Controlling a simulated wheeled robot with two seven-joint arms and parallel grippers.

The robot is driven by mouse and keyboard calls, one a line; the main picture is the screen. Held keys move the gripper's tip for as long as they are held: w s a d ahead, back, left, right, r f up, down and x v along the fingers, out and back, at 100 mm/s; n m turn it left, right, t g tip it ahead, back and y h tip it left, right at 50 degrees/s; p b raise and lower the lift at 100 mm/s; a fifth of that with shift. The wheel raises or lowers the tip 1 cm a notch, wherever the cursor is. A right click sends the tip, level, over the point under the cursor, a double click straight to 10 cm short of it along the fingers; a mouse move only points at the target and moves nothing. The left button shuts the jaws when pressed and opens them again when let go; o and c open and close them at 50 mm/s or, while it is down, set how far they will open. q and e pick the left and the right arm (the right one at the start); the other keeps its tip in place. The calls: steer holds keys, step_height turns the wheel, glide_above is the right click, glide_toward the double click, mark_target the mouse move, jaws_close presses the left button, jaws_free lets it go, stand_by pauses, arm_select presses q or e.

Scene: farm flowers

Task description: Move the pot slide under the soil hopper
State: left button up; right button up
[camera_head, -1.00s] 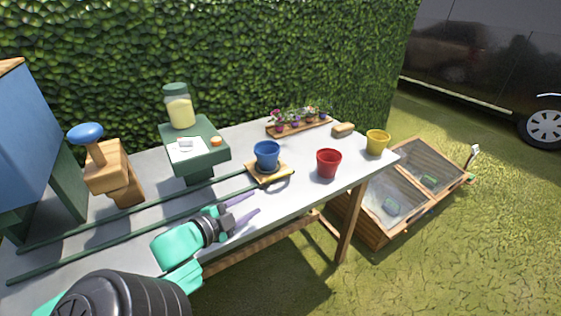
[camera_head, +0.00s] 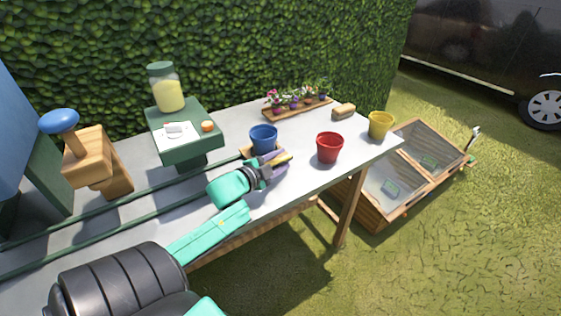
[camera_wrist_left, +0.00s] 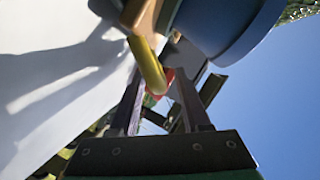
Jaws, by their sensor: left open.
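The pot slide (camera_head: 246,151) is a wooden plate on two dark green rails, carrying a blue pot (camera_head: 263,139). Its yellowish handle (camera_head: 285,160) points right. My left gripper (camera_head: 277,160) is open at the slide's front right, and its fingers partly hide the slide. In the left wrist view the handle (camera_wrist_left: 148,66) reaches toward the space between the open fingers (camera_wrist_left: 160,95), with the blue pot (camera_wrist_left: 225,25) above; contact cannot be told. The soil hopper seems to be the blue box (camera_head: 18,125) on green supports at the far left, partly cut off. My right gripper is not in view.
A red pot (camera_head: 329,148), a yellow pot (camera_head: 380,125) and a flower tray (camera_head: 298,110) are to the right.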

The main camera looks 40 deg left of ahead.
arm_select(q)
steer(key=shift+w+f, duration=0.1)
steer(key=shift+w, duration=0.1)
jaws_close()
stand_by(1.3)
